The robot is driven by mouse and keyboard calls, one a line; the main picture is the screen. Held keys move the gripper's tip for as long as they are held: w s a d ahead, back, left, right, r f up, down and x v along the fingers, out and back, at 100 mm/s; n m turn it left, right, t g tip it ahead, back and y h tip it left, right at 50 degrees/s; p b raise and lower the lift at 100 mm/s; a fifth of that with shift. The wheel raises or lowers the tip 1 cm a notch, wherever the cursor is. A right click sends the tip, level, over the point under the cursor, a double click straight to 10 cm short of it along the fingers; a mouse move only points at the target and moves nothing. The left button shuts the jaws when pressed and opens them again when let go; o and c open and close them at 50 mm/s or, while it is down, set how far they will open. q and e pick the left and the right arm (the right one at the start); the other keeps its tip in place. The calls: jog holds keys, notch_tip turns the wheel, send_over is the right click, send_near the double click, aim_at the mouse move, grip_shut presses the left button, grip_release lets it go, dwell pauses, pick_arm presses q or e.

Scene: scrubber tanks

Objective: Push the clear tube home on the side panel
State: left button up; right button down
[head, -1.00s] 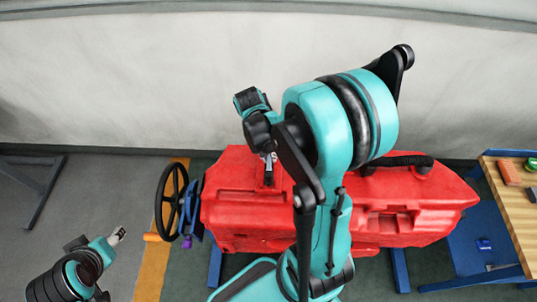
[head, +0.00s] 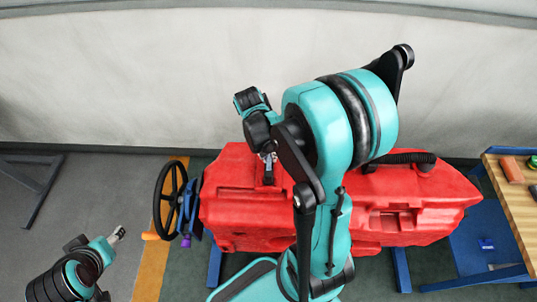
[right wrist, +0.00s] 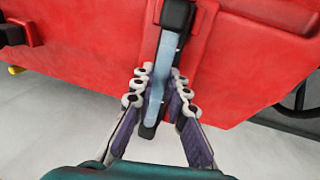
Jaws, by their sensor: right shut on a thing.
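The clear tube (right wrist: 166,55) is a pale blue strip on the red tank (right wrist: 90,50) in the right wrist view. It runs slightly tilted between a black upper fitting (right wrist: 177,14) and a black lower fitting (right wrist: 148,131). My right gripper (right wrist: 160,82) is shut on the tube, a finger on each side of its middle and lower part. Whether the tube's ends are fully seated is unclear. In the head view my right gripper (head: 268,160) is small at the tank (head: 235,205), partly hidden by my arm.
A black handwheel (head: 171,200) stands at the tank's left end. A black hose (head: 405,157) lies on the tank's top right. A wooden bench (head: 510,205) with small items stands at the right. A pale wall (head: 150,80) is behind; grey floor is free at left.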

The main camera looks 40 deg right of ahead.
jog(key=shift+f, duration=0.3)
jog(key=shift+f+b, duration=0.2)
jog(key=shift+b, duration=0.15)
dwell(0.3)
jog(key=c, duration=1)
grip_release()
jog(key=shift+o, duration=0.2)
jog(key=shift+r, duration=0.1)
jog(key=shift+r+p, duration=2.25)
jog(key=shift+r, duration=0.5)
